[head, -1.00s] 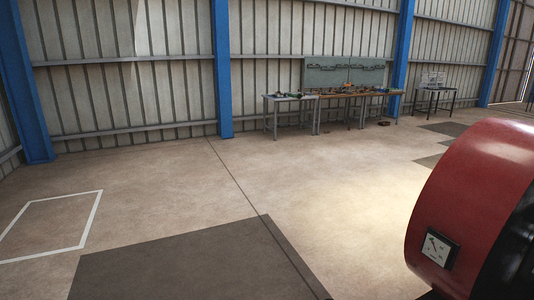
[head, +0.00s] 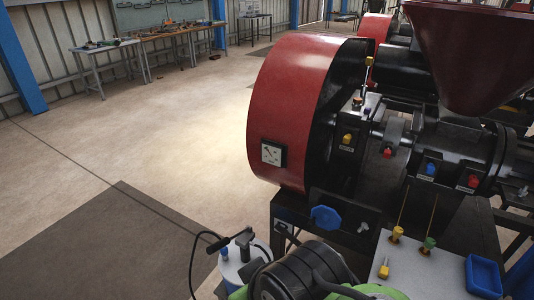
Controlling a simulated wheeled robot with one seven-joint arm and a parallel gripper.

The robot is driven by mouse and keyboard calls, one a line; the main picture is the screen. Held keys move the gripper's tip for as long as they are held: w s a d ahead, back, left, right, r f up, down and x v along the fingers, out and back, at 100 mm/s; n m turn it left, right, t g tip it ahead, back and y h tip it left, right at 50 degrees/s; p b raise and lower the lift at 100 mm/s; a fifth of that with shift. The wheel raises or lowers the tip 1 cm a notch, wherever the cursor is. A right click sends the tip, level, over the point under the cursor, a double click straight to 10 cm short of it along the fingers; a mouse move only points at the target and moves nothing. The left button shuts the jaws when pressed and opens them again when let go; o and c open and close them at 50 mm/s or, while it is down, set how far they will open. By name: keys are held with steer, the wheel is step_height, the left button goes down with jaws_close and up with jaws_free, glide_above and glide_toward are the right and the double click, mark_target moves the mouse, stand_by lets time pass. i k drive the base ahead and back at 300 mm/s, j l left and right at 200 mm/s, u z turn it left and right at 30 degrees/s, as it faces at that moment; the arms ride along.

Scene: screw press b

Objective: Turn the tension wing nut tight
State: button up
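The screw press fills the right side of the head view. A small pale grey piece with a winged outline (head: 362,227) sits on the dark frame below the large red guard (head: 292,105); it looks like a wing nut, but it is too small to be sure. A blue lobed knob (head: 325,218) is just to its left. Another small silvery piece (head: 523,190) shows on the press at the far right. I cannot tell from this view how tight any of them is. My gripper is not in view.
A dark cylindrical motor-like body (head: 303,272) and a pale canister (head: 243,262) with a hose stand in the front. A grey panel (head: 425,270) carries yellow and green fittings and a blue tray (head: 484,276). Open floor (head: 150,150) lies to the left; workbenches stand behind.

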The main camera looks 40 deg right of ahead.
mark_target(366, 228)
steer(key=z, duration=2.1)
